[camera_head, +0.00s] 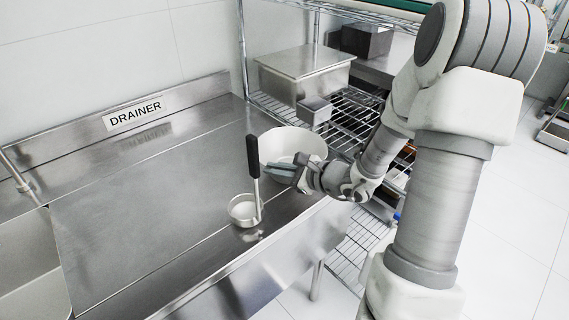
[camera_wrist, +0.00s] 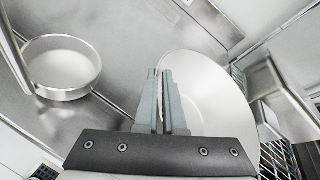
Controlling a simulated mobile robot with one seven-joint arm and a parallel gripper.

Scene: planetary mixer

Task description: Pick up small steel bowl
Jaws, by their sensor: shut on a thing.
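The small steel bowl (camera_head: 274,146) is at the right end of the steel drainer counter, behind the ladle, and looks pale inside. In the wrist view, the bowl (camera_wrist: 215,98) fills the middle right. My gripper (camera_head: 286,170) is at its near right rim. In the wrist view, my gripper's fingers (camera_wrist: 164,88) stand on either side of the bowl's rim and are shut on it. My fingers hide part of the rim. I cannot tell whether the bowl's base touches the counter.
A ladle with a black upright handle (camera_head: 253,157) stands just left of the bowl, its cup also in the wrist view (camera_wrist: 62,70). A wire rack (camera_head: 350,112) with a lidded steel container (camera_head: 303,66) is behind right. The counter's left is clear; a sink (camera_head: 28,265) lies beyond.

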